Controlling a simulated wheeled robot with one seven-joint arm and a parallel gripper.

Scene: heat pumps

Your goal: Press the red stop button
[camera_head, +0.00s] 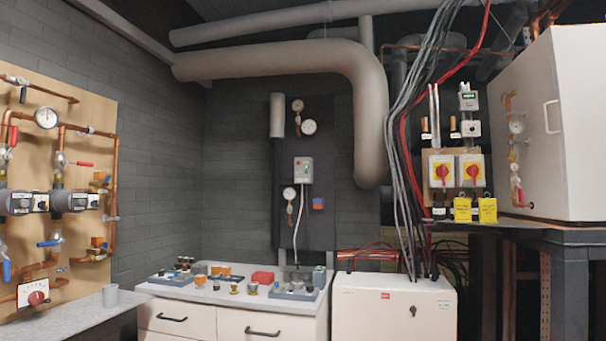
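A small grey control box (303,170) is fixed to the dark upright panel at the centre of the view. Its front carries small red and green spots that look like buttons or lamps. They are too small to tell which one is a stop button. My gripper is not in view.
A white drawer cabinet (160,319) stands below the panel, with several small parts on top. A white electrical cabinet (393,308) is beside it, with hanging cables (402,150) above. Pipework on a wooden board (85,112) is at the left. A large white box (575,130) stands right.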

